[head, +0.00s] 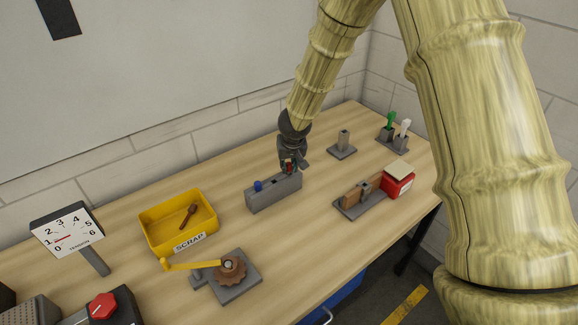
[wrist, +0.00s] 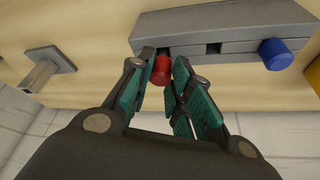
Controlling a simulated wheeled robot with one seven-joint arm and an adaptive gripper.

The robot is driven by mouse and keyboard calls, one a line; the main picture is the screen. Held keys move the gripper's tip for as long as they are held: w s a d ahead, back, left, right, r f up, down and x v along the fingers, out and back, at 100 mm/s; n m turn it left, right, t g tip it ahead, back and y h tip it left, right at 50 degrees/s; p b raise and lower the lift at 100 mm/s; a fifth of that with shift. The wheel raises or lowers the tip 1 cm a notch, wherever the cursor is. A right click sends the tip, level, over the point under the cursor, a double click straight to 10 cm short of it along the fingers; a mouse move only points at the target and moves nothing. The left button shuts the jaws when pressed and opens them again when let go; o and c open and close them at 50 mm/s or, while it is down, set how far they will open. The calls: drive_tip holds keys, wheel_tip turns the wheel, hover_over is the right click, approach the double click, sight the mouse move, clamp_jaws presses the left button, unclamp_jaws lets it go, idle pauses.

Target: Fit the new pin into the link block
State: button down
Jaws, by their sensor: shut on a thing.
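The link block (head: 270,197) is a long grey bar standing on the bench; it also shows at the top of the wrist view (wrist: 225,22). A blue pin end (head: 258,185) stands up at its left end, and it shows at the block's right in the wrist view (wrist: 275,53). My gripper (head: 289,166) is at the block's right end. Its teal fingers are shut on a red pin (wrist: 161,70), right at the block's edge. The pin's lower part is hidden, so I cannot tell how deep it sits in the block.
A yellow scrap bin (head: 155,238) holds a brown pin (head: 188,215). A grey post on a plate (head: 342,148) stands behind right, and a fixture with a red box (head: 397,183) stands to the right. A crank fixture (head: 235,285) is in front. A tension gauge (head: 66,236) is at left.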

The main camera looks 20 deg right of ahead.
wheel_tip(320, 180, up, 8)
drive_tip(key=shift+r+p, duration=0.25)
drive_tip(key=shift+p, duration=0.05)
drive_tip(key=shift+r+p, duration=0.5)
drive_tip(key=shift+p, duration=0.1)
drive_tip(key=shift+r+p, duration=2.1)
drive_tip(key=shift+p, duration=0.85)
drive_tip(key=shift+r+p, duration=0.9)
drive_tip(key=shift+r, duration=0.3)
